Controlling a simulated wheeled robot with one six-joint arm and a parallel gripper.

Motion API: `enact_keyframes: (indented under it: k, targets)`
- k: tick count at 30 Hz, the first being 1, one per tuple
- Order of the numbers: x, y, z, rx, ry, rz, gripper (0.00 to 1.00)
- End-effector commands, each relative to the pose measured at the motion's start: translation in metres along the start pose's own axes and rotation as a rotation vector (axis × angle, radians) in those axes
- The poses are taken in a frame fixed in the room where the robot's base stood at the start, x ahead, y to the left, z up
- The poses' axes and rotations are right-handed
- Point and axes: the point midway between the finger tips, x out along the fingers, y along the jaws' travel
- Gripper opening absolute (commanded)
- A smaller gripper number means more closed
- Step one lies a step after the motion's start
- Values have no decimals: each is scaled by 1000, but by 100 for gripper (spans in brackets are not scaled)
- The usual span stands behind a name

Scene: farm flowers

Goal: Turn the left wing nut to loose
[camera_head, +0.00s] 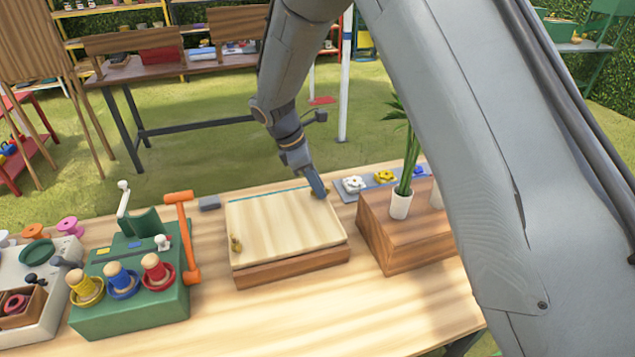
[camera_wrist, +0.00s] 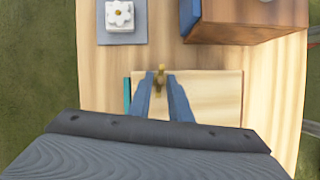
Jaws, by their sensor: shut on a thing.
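A flat pale wooden board (camera_head: 280,222) lies on a thicker brown wooden base (camera_head: 290,267) in the middle of the table. One brass wing nut (camera_head: 236,244) stands at the board's near left corner, clear of my gripper. My gripper (camera_head: 320,190) points down at the far right corner. In the wrist view its two blue fingers (camera_wrist: 160,82) are closed around a second brass wing nut (camera_wrist: 160,74) near the board's edge. In the head view the fingers mostly hide this second nut. The board also shows in the wrist view (camera_wrist: 215,92).
A brown wooden block (camera_head: 405,235) with a potted plant (camera_head: 400,203) stands close on the right. Behind it is a grey tray with white (camera_head: 353,184) and yellow (camera_head: 384,177) flower pieces. A green box (camera_head: 130,310) with coloured knobs and an orange handle (camera_head: 185,235) stands left.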

Motion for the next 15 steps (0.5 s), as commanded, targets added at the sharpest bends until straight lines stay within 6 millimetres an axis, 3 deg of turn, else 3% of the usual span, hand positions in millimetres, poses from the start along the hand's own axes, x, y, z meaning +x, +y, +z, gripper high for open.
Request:
enact_keyframes:
  k: [15]
  targets:
    - [0, -1, 0, -155, 1, 66, 0]
